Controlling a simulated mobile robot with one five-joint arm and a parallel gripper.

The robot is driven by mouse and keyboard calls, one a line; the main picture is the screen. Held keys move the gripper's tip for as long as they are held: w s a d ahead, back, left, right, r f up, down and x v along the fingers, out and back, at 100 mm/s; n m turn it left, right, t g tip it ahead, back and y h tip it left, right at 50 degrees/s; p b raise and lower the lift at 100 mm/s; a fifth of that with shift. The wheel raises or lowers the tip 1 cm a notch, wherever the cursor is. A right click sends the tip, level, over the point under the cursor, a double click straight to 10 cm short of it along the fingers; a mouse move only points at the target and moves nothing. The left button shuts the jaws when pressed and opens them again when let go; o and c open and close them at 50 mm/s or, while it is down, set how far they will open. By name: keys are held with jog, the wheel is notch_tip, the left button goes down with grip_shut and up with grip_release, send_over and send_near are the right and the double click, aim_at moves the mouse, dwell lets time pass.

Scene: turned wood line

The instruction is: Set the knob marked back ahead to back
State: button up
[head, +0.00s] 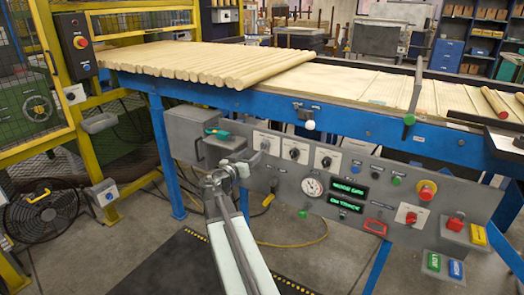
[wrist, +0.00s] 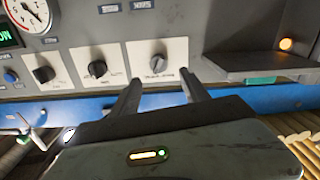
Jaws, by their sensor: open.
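Three rotary knobs on white plates sit on the grey control panel (head: 345,190): a left knob (head: 264,144), a middle knob (head: 294,153) and a right knob (head: 326,162). Their lettering is too small to read surely, so I cannot tell which is marked back ahead. My gripper (head: 248,164) is open and empty in front of the left knob. The wrist view is upside down; there this left knob (wrist: 157,60) shows between and beyond my two fingertips, apparently untouched. The middle knob (wrist: 102,70) and right knob (wrist: 43,75) lie to its left there.
A gauge (head: 312,187), green displays (head: 350,188) and a red emergency button (head: 427,190) are farther right on the panel. A grey box with a ledge (head: 225,143) projects left of the knobs. The blue conveyor beam (head: 240,100) runs above, carrying wooden rods (head: 205,60).

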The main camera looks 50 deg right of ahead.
aim_at(262, 146)
jog(key=x, duration=0.7)
jog(key=shift+c, duration=0.3)
